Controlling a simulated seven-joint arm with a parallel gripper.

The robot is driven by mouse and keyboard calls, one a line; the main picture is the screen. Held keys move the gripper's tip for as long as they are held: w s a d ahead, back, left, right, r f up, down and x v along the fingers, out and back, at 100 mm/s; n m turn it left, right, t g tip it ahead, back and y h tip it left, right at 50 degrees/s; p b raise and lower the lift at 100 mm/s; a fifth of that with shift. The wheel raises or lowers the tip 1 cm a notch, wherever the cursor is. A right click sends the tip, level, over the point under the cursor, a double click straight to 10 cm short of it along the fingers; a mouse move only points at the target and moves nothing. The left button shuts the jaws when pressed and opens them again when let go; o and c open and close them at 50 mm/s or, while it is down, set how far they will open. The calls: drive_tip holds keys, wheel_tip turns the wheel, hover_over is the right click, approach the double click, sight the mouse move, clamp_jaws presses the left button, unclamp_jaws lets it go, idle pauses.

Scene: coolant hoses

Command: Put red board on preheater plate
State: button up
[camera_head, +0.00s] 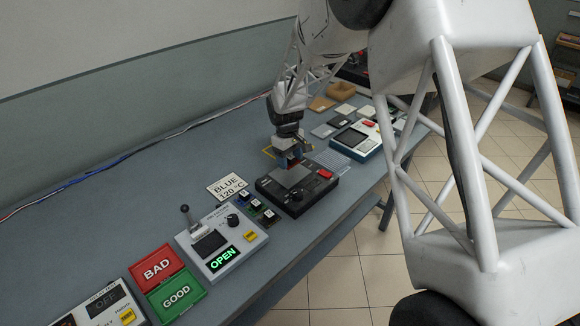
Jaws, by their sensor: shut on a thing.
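My gripper (291,162) is shut, pointing down over the back edge of a black unit in the middle of the table. A small reddish piece, apparently the red board (293,163), shows at its fingertips, mostly hidden by the fingers. The black unit carries a flat grey plate (290,178), which looks like the preheater plate. The fingertips are at the plate's far side; I cannot tell whether the board touches it. The unit has a red button and a dark knob on its right.
A grey device with a lever and a lit OPEN display (222,257) stands front left, near red BAD (156,267) and green GOOD (176,296) trays. A BLUE 120 °C sign (227,186) and small boards lie between. A white-blue device (354,139) stands behind right.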

sight(290, 166)
drive_tip(key=shift+f, duration=0.1)
drive_tip(key=shift+f, duration=1.65)
drive_tip(key=shift+f, duration=0.15)
drive_tip(key=o, duration=1)
drive_tip(key=r, duration=0.8)
drive_tip(key=w+a+r, duration=0.1)
drive_tip(key=r, duration=0.3)
drive_tip(key=shift+r, duration=0.1)
